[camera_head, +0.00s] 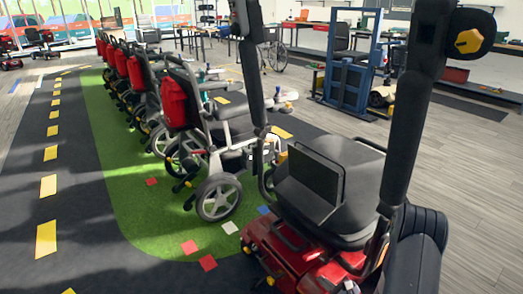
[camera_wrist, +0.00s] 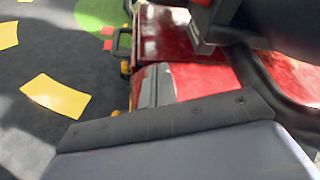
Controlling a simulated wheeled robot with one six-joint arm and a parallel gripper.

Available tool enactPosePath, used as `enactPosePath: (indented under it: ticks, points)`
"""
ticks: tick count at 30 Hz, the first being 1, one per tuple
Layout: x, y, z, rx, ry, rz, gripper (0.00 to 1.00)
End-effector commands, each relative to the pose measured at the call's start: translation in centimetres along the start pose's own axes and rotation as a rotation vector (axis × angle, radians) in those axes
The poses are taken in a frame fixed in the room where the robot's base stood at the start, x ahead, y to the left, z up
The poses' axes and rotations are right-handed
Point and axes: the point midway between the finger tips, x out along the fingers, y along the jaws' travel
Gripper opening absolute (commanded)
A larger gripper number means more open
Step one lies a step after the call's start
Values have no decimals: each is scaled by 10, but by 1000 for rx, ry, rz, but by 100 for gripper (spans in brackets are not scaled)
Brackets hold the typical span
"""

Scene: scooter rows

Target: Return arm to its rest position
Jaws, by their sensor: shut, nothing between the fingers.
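Two black sections, which look like parts of my arm, show in the head view. One hangs at the top centre. The other slants down at the right, below a round joint with a yellow cap. I cannot make out my gripper or its fingertips in either view. The right section stands in front of a red mobility scooter (camera_head: 300,260) with a black seat (camera_head: 335,190). The wrist view looks down on red bodywork (camera_wrist: 195,85). A grey, dark-edged slab (camera_wrist: 190,155) fills its lower part; I cannot tell what it is.
A row of wheeled chairs with red packs (camera_head: 173,103) stands on a green strip (camera_head: 130,190) at the left. A dark lane with yellow marks (camera_head: 46,238) runs beside it. A blue frame (camera_head: 348,85) stands at the back right. Grey floor (camera_head: 470,165) is open at the right.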

Motion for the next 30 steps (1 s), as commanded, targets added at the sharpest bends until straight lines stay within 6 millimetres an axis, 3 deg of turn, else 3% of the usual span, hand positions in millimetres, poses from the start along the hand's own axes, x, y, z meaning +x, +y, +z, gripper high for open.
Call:
enactPosePath:
  ticks: [14, 20, 24, 27, 30]
  points:
    - [-4, 0, 0, 1, -1, 1, 0]
    - [14, 1, -1, -2, -4, 3, 0]
    - [41, 2, -1, -3, -4, 3, 0]
    - [39, -1, 14, 21, -6, 8, 0]
    - [31, -3, 16, 93, -9, 30, 0]
